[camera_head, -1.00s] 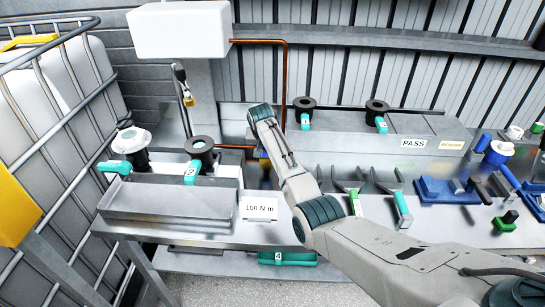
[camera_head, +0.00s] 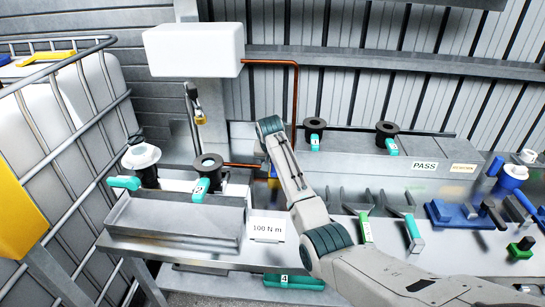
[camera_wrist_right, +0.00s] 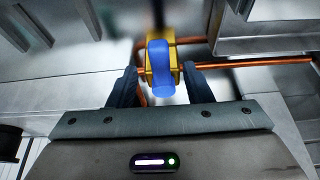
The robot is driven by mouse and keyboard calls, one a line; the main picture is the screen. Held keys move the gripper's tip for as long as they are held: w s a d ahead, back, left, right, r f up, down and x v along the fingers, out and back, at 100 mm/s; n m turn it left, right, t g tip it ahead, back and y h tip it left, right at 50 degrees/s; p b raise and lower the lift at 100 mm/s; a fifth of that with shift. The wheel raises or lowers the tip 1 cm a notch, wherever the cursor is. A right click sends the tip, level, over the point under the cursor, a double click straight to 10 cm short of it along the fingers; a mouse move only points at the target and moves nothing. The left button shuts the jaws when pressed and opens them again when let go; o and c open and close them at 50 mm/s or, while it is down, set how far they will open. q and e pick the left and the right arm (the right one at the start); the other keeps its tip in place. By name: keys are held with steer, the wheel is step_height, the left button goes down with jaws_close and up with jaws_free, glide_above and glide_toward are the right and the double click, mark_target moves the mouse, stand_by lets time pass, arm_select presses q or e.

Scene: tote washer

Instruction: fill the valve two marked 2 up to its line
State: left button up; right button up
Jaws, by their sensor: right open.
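The valve marked 2 (camera_head: 207,172) is a black upright body with a teal handle, at the left end of the bench behind a grey tray (camera_head: 175,218). Its fill level and line cannot be made out. In the right wrist view, a blue handle (camera_wrist_right: 160,68) on a yellow body (camera_wrist_right: 149,70) sits on copper piping. My right gripper (camera_wrist_right: 160,82) is open, with one finger on each side of the blue handle; contact cannot be told. In the head view my own arm mostly hides this spot. My left gripper is not in view.
A white tank (camera_head: 194,50) feeds a copper pipe (camera_head: 296,95). A brass piece (camera_head: 198,112) hangs left of my arm. A valve with a white funnel (camera_head: 141,157) stands beside valve 2. Two more valves (camera_head: 314,130) stand on the back box. A sign (camera_head: 268,229) reads 100 N m.

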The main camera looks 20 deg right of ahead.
steer(key=b+v, duration=0.1)
steer(key=v, duration=0.6)
steer(key=shift+r+b, duration=0.15)
steer(key=shift+b, duration=0.15)
